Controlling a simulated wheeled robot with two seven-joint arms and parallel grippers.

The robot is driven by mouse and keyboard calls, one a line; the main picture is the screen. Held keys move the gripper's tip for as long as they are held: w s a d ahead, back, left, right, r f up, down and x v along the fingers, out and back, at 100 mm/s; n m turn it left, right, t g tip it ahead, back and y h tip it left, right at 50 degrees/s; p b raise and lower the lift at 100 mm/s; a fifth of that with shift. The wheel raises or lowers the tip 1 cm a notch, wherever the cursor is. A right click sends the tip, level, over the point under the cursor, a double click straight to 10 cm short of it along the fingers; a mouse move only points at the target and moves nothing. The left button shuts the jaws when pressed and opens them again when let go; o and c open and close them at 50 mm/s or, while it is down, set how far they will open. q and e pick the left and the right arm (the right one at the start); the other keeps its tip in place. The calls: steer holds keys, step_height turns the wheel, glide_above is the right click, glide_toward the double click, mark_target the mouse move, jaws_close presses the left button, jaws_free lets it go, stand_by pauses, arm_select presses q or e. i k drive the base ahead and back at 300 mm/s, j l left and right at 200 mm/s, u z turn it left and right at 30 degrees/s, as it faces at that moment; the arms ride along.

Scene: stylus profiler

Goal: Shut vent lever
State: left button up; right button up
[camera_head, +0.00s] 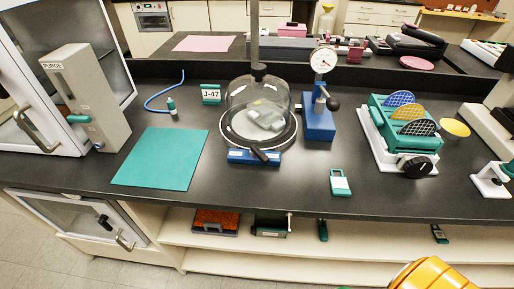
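A clear glass bell jar (257,100) with a black knob stands on a round base in the middle of the black bench. A pale object sits inside it. At the front of the base is a blue block (240,157) with a short black lever (265,154), angled toward the lower right; it appears to be the vent lever, but I cannot read a label. Neither of my grippers is in view.
A teal mat (162,158) lies left of the jar, near a J-47 sign (211,93). A blue dial-gauge stand (319,118) is to its right. A teal handheld device (340,183) lies near the front edge. A teal wafer rack (405,130) stands farther right.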

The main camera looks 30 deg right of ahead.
mark_target(255, 152)
steer(key=k+l+u, duration=0.3)
steer(key=k+u, duration=0.3)
steer(key=k, duration=0.2)
